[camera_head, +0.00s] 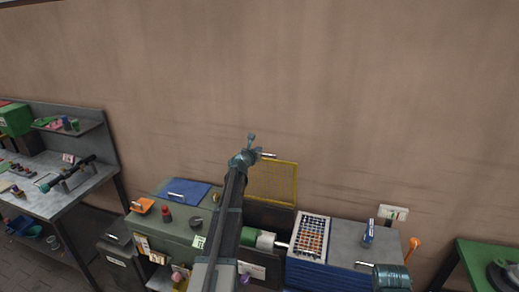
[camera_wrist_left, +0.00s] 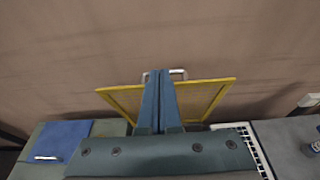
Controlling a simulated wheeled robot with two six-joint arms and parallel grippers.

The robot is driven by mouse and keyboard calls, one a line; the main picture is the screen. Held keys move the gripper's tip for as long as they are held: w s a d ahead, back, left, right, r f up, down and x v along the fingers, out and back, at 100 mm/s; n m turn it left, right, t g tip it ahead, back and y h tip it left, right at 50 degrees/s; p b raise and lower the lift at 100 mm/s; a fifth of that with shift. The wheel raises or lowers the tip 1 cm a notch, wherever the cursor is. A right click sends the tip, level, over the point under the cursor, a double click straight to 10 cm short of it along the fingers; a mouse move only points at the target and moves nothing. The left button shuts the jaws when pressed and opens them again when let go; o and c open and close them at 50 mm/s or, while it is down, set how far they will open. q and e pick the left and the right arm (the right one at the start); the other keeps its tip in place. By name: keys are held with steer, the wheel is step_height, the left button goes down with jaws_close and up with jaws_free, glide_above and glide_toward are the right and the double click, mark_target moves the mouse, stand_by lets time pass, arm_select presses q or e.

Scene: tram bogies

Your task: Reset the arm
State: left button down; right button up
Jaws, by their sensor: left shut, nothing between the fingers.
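My left arm reaches up from the bottom middle of the head view. Its gripper (camera_head: 251,138) is raised in front of the bare wall, just above and left of a yellow mesh panel (camera_head: 275,182). In the left wrist view, the two blue fingers of the gripper (camera_wrist_left: 159,74) are pressed together with nothing between them. The yellow panel (camera_wrist_left: 211,97) shows behind the fingers, which hide its middle. A silver handle at its top edge (camera_wrist_left: 178,71) is partly covered by the fingertips.
Below the arm stand a green-grey cabinet (camera_head: 184,232) with a blue mat (camera_head: 184,193), a tray of small parts (camera_head: 310,237) and a grey-topped cabinet (camera_head: 345,243). A workbench (camera_head: 50,196) stands left, a green table (camera_head: 476,250) right. The wall above is clear.

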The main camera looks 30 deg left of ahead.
arm_select(q)
steer(key=shift+s+r+p, duration=0.25)
steer(key=shift+r+p, duration=0.1)
steer(key=shift+r, duration=0.25)
steer(key=shift+s+r+p, duration=0.25)
steer(key=shift+r+p, duration=0.1)
steer(key=shift+r, duration=0.25)
arm_select(e)
step_height(320, 180, up, 2)
steer(key=shift+r, duration=0.25)
arm_select(q)
steer(key=shift+d+f, duration=0.1)
steer(key=shift+d, duration=0.1)
arm_select(e)
steer(key=shift+f, duration=0.1)
